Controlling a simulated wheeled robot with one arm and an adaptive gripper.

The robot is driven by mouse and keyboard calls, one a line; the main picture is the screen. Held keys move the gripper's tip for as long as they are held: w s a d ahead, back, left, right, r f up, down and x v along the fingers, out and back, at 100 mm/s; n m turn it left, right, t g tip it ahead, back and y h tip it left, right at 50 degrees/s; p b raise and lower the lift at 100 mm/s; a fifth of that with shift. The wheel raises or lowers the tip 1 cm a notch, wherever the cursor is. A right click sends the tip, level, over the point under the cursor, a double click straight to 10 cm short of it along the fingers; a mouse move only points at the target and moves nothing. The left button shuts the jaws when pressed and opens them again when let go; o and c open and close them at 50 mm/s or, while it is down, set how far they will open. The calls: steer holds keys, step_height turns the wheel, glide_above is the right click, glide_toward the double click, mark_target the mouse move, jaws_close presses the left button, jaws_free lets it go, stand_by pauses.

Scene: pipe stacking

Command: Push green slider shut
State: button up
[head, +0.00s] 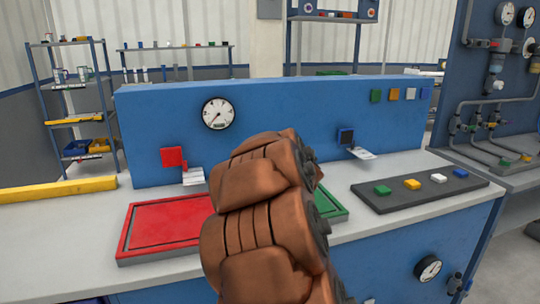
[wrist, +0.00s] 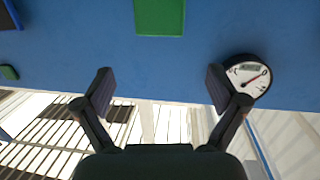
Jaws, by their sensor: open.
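A green block (wrist: 160,16), which looks like the green slider, sits on the blue panel at the top middle of the wrist view. In the head view that part of the panel is hidden behind my brown arm. My gripper (wrist: 159,82) is open and empty, its two fingers spread apart. The green block lies beyond the fingertips and between them left to right, with a gap in the picture. I cannot tell how far the slider has travelled. My gripper is hidden by the arm in the head view.
A round gauge (head: 218,113) is on the blue panel (head: 290,110); the gauge is close to one finger in the wrist view (wrist: 247,76). Red (head: 160,222) and green (head: 331,208) trays lie on the bench.

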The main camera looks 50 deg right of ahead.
steer(key=shift+w+d+f+n+t+y+b, duration=0.25)
steer(key=shift+d+f+t+b, duration=0.25)
steer(key=shift+d+f+t, duration=0.1)
steer(key=shift+w+d+f+n+t+y+b, duration=0.25)
steer(key=shift+d+f+t+b, duration=0.25)
steer(key=shift+f, duration=0.05)
steer(key=shift+b+x, duration=0.45)
steer(key=shift+x, duration=3.35)
